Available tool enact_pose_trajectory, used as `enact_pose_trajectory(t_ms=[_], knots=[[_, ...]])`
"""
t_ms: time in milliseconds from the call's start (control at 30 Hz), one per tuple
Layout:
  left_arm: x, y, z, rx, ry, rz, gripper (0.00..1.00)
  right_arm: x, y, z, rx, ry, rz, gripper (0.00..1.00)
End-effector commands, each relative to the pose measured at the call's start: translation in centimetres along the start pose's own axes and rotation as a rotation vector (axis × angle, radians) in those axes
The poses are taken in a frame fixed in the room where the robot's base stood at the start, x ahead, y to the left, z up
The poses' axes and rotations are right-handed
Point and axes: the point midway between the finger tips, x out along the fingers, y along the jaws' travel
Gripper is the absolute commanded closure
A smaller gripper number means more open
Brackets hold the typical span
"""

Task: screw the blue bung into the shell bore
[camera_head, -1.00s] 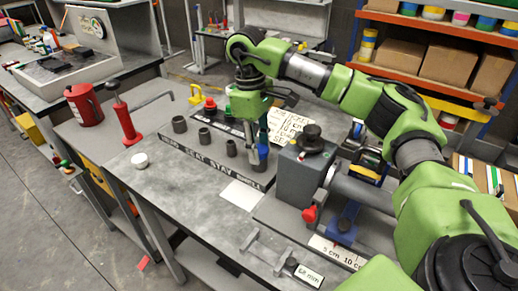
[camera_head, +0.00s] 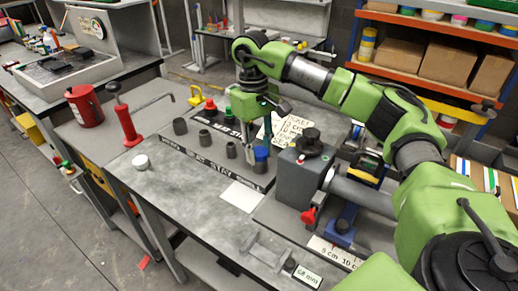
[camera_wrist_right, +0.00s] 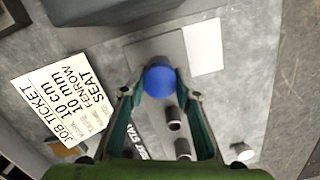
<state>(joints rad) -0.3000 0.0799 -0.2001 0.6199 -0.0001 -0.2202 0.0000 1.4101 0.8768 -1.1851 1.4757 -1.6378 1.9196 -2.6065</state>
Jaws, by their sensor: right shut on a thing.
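The blue bung (camera_head: 261,153) is at the right end of the front row on the seat stay rack, with a grey part below it. In the right wrist view the blue bung (camera_wrist_right: 159,80) shows as a round top between my fingertips. My right gripper (camera_head: 260,142) is shut on it from above; whether the bung is clear of the rack I cannot tell. The shell (camera_head: 362,194) appears to be the grey horizontal cylinder right of a grey block (camera_head: 297,180). Its bore is hidden. My left gripper is not in view.
The rack (camera_head: 200,166) holds grey sleeves in front and red, black and green bungs (camera_head: 210,104) behind. A job ticket (camera_wrist_right: 65,100) lies beside it. A red handle (camera_head: 308,216) sticks out of the block. The bench front left is mostly clear.

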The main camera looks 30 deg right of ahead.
Motion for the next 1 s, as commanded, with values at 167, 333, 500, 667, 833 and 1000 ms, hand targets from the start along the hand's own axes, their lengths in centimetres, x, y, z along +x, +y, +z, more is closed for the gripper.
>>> enact_pose_trajectory(t_ms=[167,333,500,667,833,1000], knots=[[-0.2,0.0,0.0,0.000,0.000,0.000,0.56,0.1,-0.1,0.1,0.078,-0.004,-0.011,0.94],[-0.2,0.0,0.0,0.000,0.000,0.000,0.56,0.1,-0.1,0.1,0.077,-0.003,-0.010,0.52],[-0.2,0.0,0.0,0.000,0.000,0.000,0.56,0.1,0.0,0.0,0.077,-0.002,-0.010,0.52],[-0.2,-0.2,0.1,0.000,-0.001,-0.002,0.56,-0.4,0.0,0.0,0.076,0.000,-0.010,0.52],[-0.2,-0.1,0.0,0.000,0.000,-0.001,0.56,-2.9,-0.1,-0.1,0.076,0.003,-0.011,0.52],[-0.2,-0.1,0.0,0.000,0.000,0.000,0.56,-6.8,0.0,-0.1,0.077,0.004,-0.010,0.52]])
